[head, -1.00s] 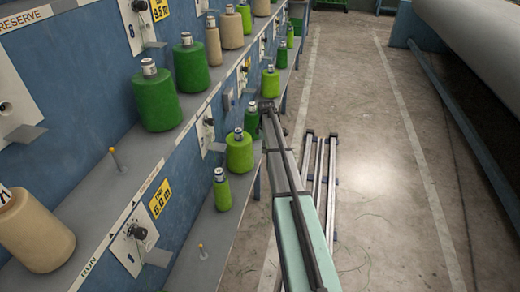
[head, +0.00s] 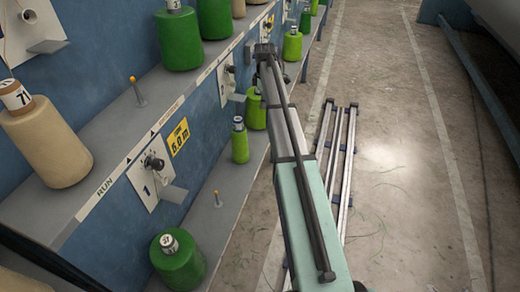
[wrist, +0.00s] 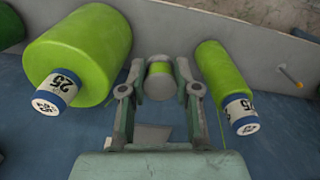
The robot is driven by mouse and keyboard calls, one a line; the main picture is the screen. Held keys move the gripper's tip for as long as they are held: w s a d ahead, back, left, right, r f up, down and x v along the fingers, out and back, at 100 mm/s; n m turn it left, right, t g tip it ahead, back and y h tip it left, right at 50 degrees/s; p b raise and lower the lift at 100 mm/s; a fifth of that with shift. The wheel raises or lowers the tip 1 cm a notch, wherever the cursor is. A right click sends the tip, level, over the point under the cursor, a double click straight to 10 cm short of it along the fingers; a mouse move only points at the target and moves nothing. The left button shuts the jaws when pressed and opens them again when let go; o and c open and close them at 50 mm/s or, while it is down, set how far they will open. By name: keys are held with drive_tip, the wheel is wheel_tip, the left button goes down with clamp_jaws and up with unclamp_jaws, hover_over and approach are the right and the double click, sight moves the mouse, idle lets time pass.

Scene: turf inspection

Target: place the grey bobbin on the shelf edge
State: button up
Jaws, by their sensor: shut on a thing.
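My gripper (wrist: 160,85) is shut on a small bobbin (wrist: 159,84) with grey ends and a lime-green band, seen between its fingers in the wrist view. The bobbin is hidden in the head view, where my gripper (head: 264,50) shows as a dark end beside the lower shelf. The grey lower shelf (wrist: 185,35) lies behind the bobbin in the wrist view. I cannot tell whether the bobbin touches it. A fat lime cone (wrist: 90,50) is on the left of the bobbin and a slim lime cone (wrist: 221,68) on the right, both apart from it.
An orange-tipped peg (wrist: 290,75) stands beyond the slim cone. The upper shelf (head: 110,130) holds beige and green cones and another peg (head: 137,90). A dark green cone (head: 178,260) stands nearer on the lower shelf. Metal rails (head: 338,150) lie on the open floor.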

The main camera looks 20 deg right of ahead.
sight(264, 142)
drive_tip(key=shift+s+a+f, duration=0.2)
drive_tip(key=shift+s+f, duration=0.05)
drive_tip(key=shift+s, duration=0.2)
wheel_tip(264, 142, down, 20)
drive_tip(key=b, duration=0.3)
drive_tip(key=shift+w+d+r, duration=0.1)
drive_tip(key=shift+w+r, duration=0.05)
drive_tip(key=shift+r, duration=0.05)
drive_tip(key=shift+f, duration=0.15)
drive_tip(key=o, duration=0.9)
drive_tip(key=shift+o, duration=0.2)
wheel_tip(264, 142, up, 12)
drive_tip(key=p, duration=0.2)
drive_tip(key=shift+r, duration=0.2)
